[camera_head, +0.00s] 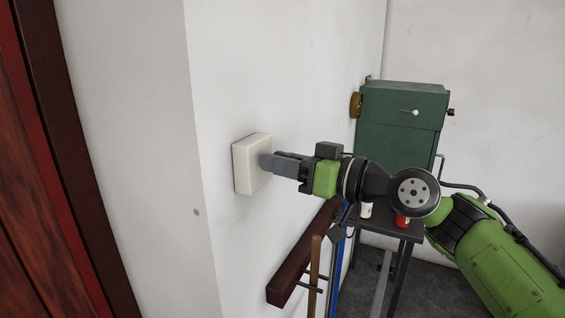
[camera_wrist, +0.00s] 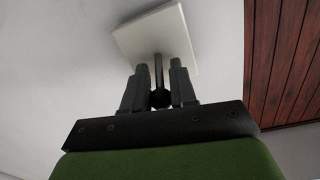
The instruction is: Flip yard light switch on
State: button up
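The yard light switch is a square off-white plate (camera_head: 247,165) on the white wall, and it also shows in the wrist view (camera_wrist: 180,30). A dark lever with a round knob (camera_wrist: 160,98) stands out from the plate. My gripper (camera_head: 272,162) reaches the plate from the right in the head view. In the wrist view my two grey fingers (camera_wrist: 160,80) stand on either side of the lever, with the knob between them. Whether they press on the knob cannot be told. The head view hides the lever behind my fingers.
A red-brown wooden door (camera_head: 25,190) is at the left, past the wall's corner. A green metal box (camera_head: 403,120) stands behind my arm, above a dark table (camera_head: 385,222). A dark wooden rail (camera_head: 300,258) with long handles is below my gripper.

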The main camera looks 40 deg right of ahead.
grip_shut()
jog(key=shift+w+r+g+p, duration=0.1)
jog(key=shift+r+g+p, duration=0.3)
jog(key=shift+g+p, duration=0.45)
jog(key=shift+f+h, duration=0.15)
jog(key=shift+h, duration=0.15)
jog(key=shift+o, duration=1.9)
grip_release()
jog(key=v, duration=1.5)
jog(key=shift+s, duration=0.35)
